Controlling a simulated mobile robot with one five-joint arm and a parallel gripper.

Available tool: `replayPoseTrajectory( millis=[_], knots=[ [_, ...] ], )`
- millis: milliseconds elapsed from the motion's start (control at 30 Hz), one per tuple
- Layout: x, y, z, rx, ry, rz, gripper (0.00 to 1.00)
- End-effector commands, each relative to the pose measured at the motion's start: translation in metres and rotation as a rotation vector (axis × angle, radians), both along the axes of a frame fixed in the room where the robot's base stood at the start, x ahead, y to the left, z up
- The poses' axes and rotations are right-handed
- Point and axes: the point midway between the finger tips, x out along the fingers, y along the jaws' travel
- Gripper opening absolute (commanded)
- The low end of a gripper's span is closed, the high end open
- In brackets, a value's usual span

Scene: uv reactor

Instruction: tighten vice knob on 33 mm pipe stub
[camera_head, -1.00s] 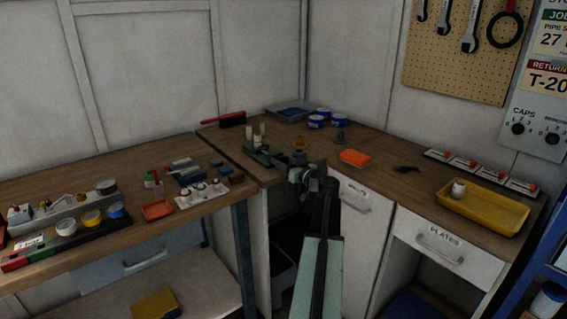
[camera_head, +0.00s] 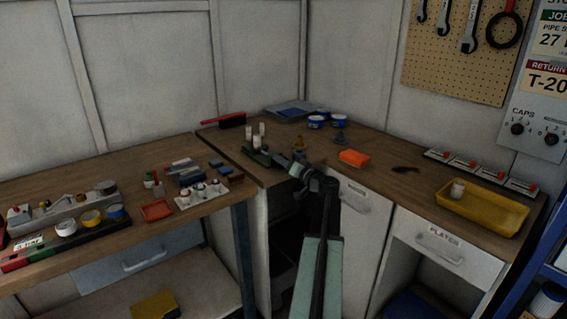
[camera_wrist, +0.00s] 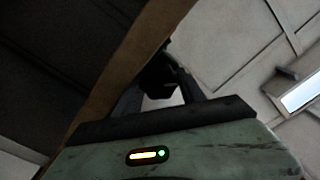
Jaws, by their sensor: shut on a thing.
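The green vice (camera_head: 262,158) stands at the bench corner in the head view, with a pale upright pipe stub (camera_head: 257,143) at it. My gripper (camera_head: 281,161) is at the vice's right side, reaching in from the lower right. In the wrist view my gripper (camera_wrist: 160,92) is shut on a dark knob (camera_wrist: 158,72), with a finger on each side. The knob's far side and its link to the vice are hidden in shadow. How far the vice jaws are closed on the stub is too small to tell.
More pale stubs (camera_head: 262,129) stand just behind the vice. A yellow tray (camera_head: 482,212) sits farther right. The bench edge runs beneath my arm.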

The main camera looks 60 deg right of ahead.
Motion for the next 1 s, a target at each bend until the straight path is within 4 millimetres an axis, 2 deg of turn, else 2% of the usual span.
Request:
replayPoseTrajectory(
  millis=[333, 367, 433, 1000],
  knots=[
    [-0.0004, 0.0028, -0.0024, 0.009, 0.0, 0.006, 0.06],
    [-0.0005, 0.0029, -0.0025, 0.009, 0.001, 0.007, 0.49],
    [-0.0004, 0.0032, -0.0028, 0.008, 0.002, 0.007, 0.69],
    [-0.0048, 0.0105, -0.0035, 0.007, 0.003, 0.01, 0.69]
  ],
)
